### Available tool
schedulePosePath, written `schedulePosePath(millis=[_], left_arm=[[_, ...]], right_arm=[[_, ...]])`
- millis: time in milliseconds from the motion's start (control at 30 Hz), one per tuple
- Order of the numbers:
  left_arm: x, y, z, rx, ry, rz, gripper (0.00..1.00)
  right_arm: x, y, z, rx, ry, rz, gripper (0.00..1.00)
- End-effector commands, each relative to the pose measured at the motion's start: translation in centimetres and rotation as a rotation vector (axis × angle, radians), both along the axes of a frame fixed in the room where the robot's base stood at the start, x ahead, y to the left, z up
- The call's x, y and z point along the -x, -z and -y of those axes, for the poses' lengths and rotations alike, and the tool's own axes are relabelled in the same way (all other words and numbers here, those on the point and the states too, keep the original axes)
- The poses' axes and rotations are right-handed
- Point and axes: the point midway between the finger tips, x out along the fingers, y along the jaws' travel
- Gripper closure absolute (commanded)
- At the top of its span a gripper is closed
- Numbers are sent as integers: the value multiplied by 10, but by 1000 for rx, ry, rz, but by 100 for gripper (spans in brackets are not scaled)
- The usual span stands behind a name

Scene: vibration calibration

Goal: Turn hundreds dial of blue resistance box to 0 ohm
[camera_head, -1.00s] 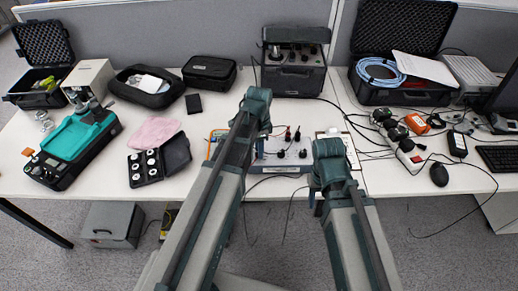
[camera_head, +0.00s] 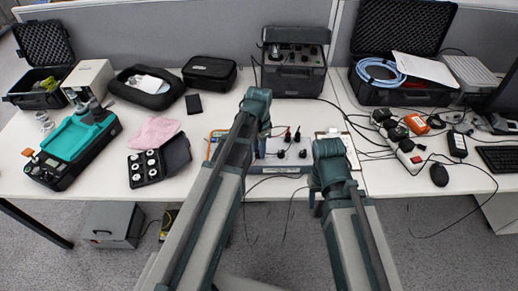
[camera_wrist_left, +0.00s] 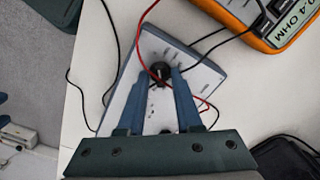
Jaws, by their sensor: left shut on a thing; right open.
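The resistance box (camera_head: 278,168) has a pale panel with blue-grey edges and lies on the table in front of me. In the left wrist view the box (camera_wrist_left: 198,75) shows its panel at a slant. My left gripper (camera_wrist_left: 161,80) is shut on a black dial knob (camera_wrist_left: 160,69) near the box's far end. The dial's markings are too small to read. Red and black leads run over the box. In the head view my left forearm hides this gripper. My right gripper is open, mostly hidden behind its own arm right of the box.
An orange meter (camera_wrist_left: 278,22) reading about 0.4 OHM sits close to the box. A black case (camera_head: 294,75) stands behind. A black kit box (camera_head: 160,163) and pink cloth (camera_head: 153,131) lie left. A power strip (camera_head: 402,148) and mouse (camera_head: 439,175) lie right.

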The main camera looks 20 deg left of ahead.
Motion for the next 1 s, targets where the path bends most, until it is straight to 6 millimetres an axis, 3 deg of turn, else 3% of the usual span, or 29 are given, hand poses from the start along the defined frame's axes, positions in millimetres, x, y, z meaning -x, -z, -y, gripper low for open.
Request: schedulePosePath(millis=[400, 933, 967, 1000], left_arm=[[0, 0, 0, 0, -179, 0, 100], [0, 0, 0, 0, -203, 0, 100], [0, 0, 0, 0, -203, 0, 61], [0, 0, 0, 0, -203, 0, 54]], right_arm=[[0, 0, 0, 0, 0, 0, 50], [0, 0, 0, 0, 0, 0, 50], [0, 0, 0, 0, 0, 0, 50], [0, 0, 0, 0, 0, 0, 50]])
